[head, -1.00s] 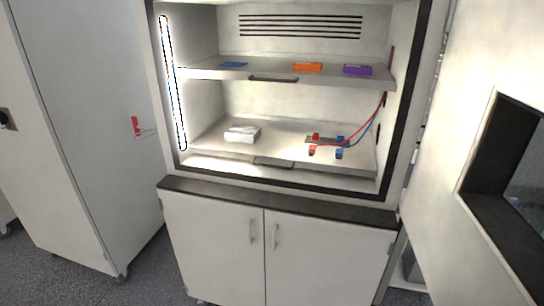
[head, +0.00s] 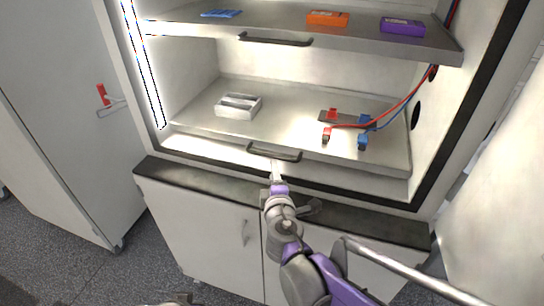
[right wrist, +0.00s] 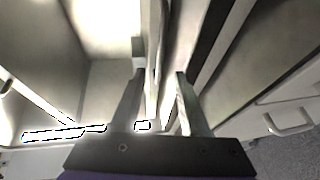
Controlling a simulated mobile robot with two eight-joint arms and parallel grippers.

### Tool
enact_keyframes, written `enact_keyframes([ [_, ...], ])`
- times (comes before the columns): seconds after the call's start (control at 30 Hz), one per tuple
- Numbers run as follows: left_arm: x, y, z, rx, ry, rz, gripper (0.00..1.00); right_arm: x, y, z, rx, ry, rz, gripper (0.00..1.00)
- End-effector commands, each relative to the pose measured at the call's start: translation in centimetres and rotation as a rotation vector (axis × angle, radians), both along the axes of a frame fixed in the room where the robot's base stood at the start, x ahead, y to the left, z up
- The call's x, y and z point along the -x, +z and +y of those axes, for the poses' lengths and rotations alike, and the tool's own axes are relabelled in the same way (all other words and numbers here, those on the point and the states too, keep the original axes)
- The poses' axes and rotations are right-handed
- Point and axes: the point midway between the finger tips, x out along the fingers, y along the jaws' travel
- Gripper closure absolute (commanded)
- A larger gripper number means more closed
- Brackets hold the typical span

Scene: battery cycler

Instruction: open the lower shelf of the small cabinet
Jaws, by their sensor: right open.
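The small cabinet stands open, and its lower shelf (head: 195,125) lies inside as a pale tray with a dark bar handle (head: 274,153) on its front edge. My right gripper (head: 277,172) is just below and in front of that handle in the head view. In the right wrist view its two fingers (right wrist: 159,75) are apart, with a pale edge running lengthwise beyond and between them. I cannot tell whether the handle is between the fingers or touched. The shelf appears pushed in.
On the lower shelf are a white box (head: 238,106) and red and blue clips with cables (head: 345,120). The upper shelf (head: 350,38) holds blue, orange and purple packs. A dark ledge (head: 200,180) and lower doors are below; the open cabinet door (head: 500,200) is at right.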

Motion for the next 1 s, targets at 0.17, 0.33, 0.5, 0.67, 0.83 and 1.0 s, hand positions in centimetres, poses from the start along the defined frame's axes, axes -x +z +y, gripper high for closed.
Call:
enact_keyframes([
  [0.17, 0.0, -0.1, 0.0, 0.000, 0.000, 0.000, 1.00, -3.2, -0.6, 0.1, -0.001, -0.005, 0.001, 0.55],
  [0.33, 0.0, 0.0, 0.0, 0.000, 0.000, 0.000, 1.00, -6.3, -1.1, 0.3, -0.002, -0.006, 0.002, 0.55],
  [0.5, 0.0, 0.0, 0.0, 0.000, 0.000, 0.000, 1.00, -8.5, -1.5, 0.5, -0.003, -0.006, 0.002, 0.55],
  [0.67, 0.0, 0.0, 0.0, 0.000, 0.000, 0.000, 1.00, -9.4, -1.7, 0.6, -0.003, -0.006, 0.002, 0.55],
  [0.83, 0.0, 0.0, 0.0, 0.000, 0.000, 0.000, 1.00, -9.5, -1.7, 0.6, -0.003, -0.006, 0.002, 0.55],
  [1.0, 0.0, 0.0, 0.0, 0.000, 0.000, 0.000, 1.00, -9.5, -1.7, 0.6, -0.003, -0.006, 0.002, 0.68],
])
